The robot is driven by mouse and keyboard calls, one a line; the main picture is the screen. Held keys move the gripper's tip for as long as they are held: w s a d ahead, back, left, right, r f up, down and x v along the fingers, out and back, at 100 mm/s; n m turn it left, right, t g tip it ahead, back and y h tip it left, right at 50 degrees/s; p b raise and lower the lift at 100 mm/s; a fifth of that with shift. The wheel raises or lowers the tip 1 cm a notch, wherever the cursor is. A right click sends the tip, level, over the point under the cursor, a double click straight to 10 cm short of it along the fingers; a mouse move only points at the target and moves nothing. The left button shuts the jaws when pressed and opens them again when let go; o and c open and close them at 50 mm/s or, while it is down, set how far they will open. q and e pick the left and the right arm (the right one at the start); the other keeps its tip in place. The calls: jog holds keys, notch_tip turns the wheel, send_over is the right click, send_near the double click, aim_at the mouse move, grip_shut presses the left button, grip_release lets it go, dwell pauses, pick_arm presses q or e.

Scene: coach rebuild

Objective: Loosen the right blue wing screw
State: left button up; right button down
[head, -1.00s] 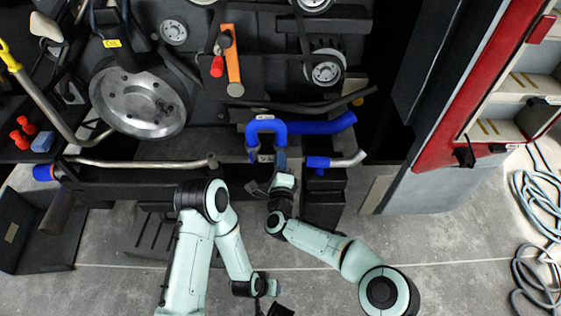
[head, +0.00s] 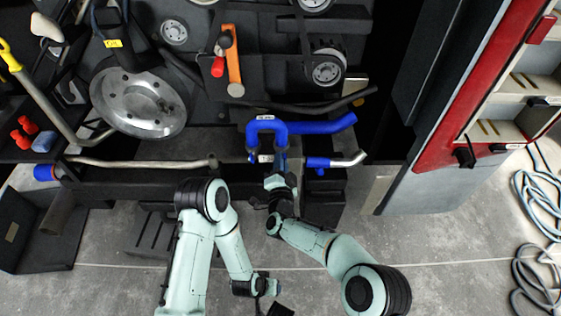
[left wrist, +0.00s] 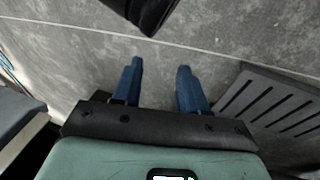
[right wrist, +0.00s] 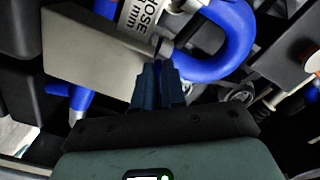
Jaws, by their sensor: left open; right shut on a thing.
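My right gripper (head: 281,153) reaches up to the front of the engine, just under the right leg of the blue U-shaped hose (head: 268,124). In the right wrist view its fingers (right wrist: 158,72) are close together, shut on a small part between their tips. That part is mostly hidden; by its place it is the right blue wing screw. A small blue piece, apparently the left wing screw (head: 252,157), shows under the hose's left leg. My left gripper (left wrist: 158,75) is open and empty above the grey floor, low in the head view.
In the right wrist view a grey block (right wrist: 85,55) and the blue hose (right wrist: 237,35) lie close around the fingers. A blue-ended metal pipe (head: 340,161) is just right of the right gripper. A dark slotted plate (left wrist: 270,105) lies on the floor.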

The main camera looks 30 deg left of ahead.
pick_arm(q)
jog(key=shift+s+d+r+g+p, duration=0.15)
jog(key=shift+s+d+r+p, duration=0.1)
jog(key=shift+s, duration=0.15)
jog(key=shift+s+d+r+g+p, duration=0.15)
jog(key=shift+s+d+r+p, duration=0.1)
jog(key=shift+s, duration=0.15)
pick_arm(e)
jog(key=shift+d+n, duration=0.1)
jog(key=shift+n, duration=4.5)
jog(key=c, duration=1.2)
grip_release()
jog(key=shift+c, duration=0.2)
pick_arm(q)
jog(key=shift+g+h, duration=0.5)
jog(key=s+r, duration=0.1)
jog(key=s+d+p, duration=0.1)
jog(key=s+r+p, duration=0.1)
jog(key=shift+s+d+r, duration=0.3)
jog(key=shift+s+d, duration=0.05)
pick_arm(e)
jog(key=v, duration=1.3)
jog(key=shift+s, duration=0.15)
